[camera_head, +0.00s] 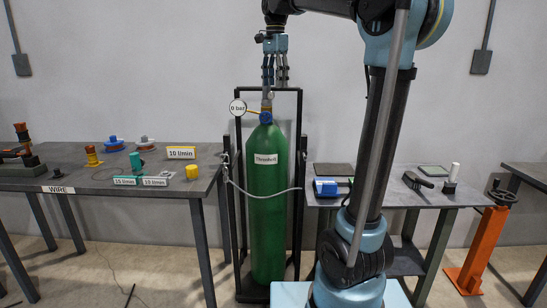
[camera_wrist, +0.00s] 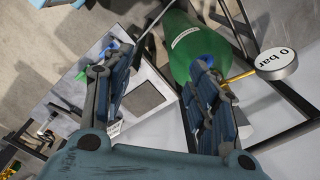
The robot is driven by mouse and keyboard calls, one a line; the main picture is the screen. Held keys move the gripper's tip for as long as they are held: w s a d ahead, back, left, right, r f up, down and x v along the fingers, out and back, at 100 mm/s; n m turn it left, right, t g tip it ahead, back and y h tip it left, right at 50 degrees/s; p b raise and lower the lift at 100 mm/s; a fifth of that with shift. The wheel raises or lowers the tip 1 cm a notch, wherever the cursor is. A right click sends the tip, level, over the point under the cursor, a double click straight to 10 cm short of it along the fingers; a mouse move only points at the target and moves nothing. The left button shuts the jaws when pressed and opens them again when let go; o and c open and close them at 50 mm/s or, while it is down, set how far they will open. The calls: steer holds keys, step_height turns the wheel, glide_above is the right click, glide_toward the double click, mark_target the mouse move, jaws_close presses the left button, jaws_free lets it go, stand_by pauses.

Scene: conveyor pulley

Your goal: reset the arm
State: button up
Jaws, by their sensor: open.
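My gripper (camera_head: 275,82) hangs from the arm at the top middle of the head view, pointing down just above the top of the green gas cylinder (camera_head: 267,205). Its fingers are apart. In the wrist view the gripper (camera_wrist: 160,62) shows two spread fingers with nothing held between them. The green cylinder (camera_wrist: 200,45) lies beyond the right finger there, which hides part of it. The cylinder stands upright with a blue valve part (camera_head: 266,118) and a round "0 bar" gauge (camera_head: 237,107) near its top.
A black frame (camera_head: 299,130) surrounds the cylinder. The left table (camera_head: 100,180) holds flow labels, spools and small parts. The right table (camera_head: 400,197) holds a blue tool (camera_head: 325,187) and black items. An orange stand (camera_head: 484,245) is at the far right.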

steer(key=s+d+f+n+t, duration=0.1)
steer(key=s+d+f+n, duration=0.2)
steer(key=s+d+f, duration=0.5)
steer(key=s+d+f+n, duration=0.2)
steer(key=s+d+f, duration=0.2)
steer(key=s+f, duration=0.45)
steer(key=s+d+f+n, duration=0.2)
steer(key=s+f, duration=0.2)
steer(key=f, duration=0.4)
steer(key=s+d+f+n, duration=0.1)
steer(key=s+f, duration=0.3)
steer(key=f, duration=0.4)
steer(key=s+d+f+n+t, duration=0.1)
steer(key=s+d+f+n, duration=0.1)
steer(key=f, duration=0.6)
steer(key=s+d, duration=0.1)
steer(key=s, duration=0.1)
steer(key=shift+s+d+f+n, duration=0.15)
steer(key=shift+s+d+n, duration=0.05)
steer(key=shift+s+n, duration=0.15)
